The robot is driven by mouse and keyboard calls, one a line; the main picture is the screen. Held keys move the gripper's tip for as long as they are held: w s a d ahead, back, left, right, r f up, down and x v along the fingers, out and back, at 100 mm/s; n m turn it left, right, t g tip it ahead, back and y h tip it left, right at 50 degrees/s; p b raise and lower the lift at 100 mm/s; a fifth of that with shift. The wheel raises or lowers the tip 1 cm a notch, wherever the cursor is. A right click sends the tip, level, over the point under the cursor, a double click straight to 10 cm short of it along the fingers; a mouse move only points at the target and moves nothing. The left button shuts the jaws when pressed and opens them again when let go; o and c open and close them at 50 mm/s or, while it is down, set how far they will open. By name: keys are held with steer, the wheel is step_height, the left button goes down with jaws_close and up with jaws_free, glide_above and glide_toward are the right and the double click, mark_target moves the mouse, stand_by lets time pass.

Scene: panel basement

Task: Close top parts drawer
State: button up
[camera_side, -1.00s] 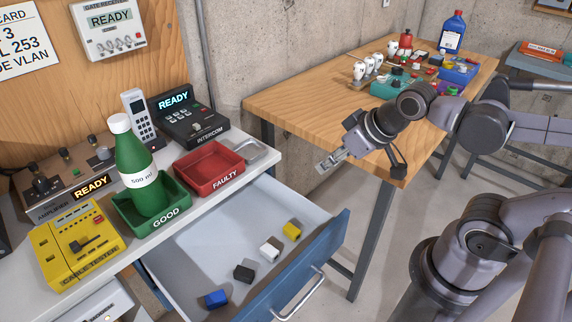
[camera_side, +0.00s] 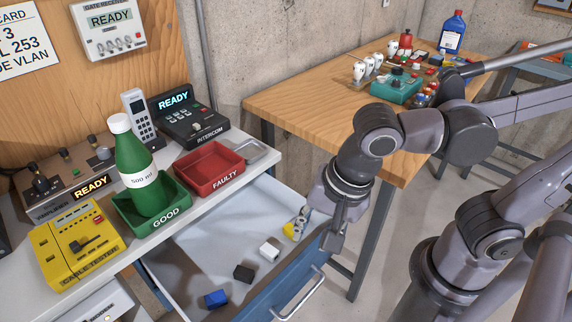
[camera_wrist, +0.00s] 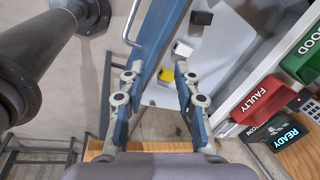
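The open drawer has a blue front (camera_side: 285,285) and a silver bar handle (camera_side: 300,297). It is pulled well out from under the bench and holds blue, black, white and yellow blocks. My gripper (camera_side: 316,232) is open at the drawer's right front corner. In the side view one finger is above the yellow block (camera_side: 291,231) and partly hides it; the other is by the front panel. In the wrist view my open gripper (camera_wrist: 159,70) has its left finger close to the end of the blue front (camera_wrist: 158,30). I cannot tell whether they touch.
The bench above the drawer carries a green GOOD tray (camera_side: 128,213) with a green bottle (camera_side: 135,165), a red FAULTY tray (camera_side: 208,160) and a yellow cable tester (camera_side: 70,245). A wooden table (camera_side: 290,105) stands behind my arm. Floor is open before the drawer.

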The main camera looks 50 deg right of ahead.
mark_target(308, 294)
steer(key=s+a+m+h, duration=0.1)
steer(key=s+a+m, duration=0.3)
steer(key=s+m, duration=0.1)
steer(key=shift+g, duration=0.3)
steer(key=shift+w+f, duration=0.3)
steer(key=shift+f, duration=1.45)
steer(key=shift+w+f, duration=0.35)
steer(key=shift+f, duration=1.4)
steer(key=shift+w+f, duration=0.3)
steer(key=shift+f, duration=1.45)
jaws_close()
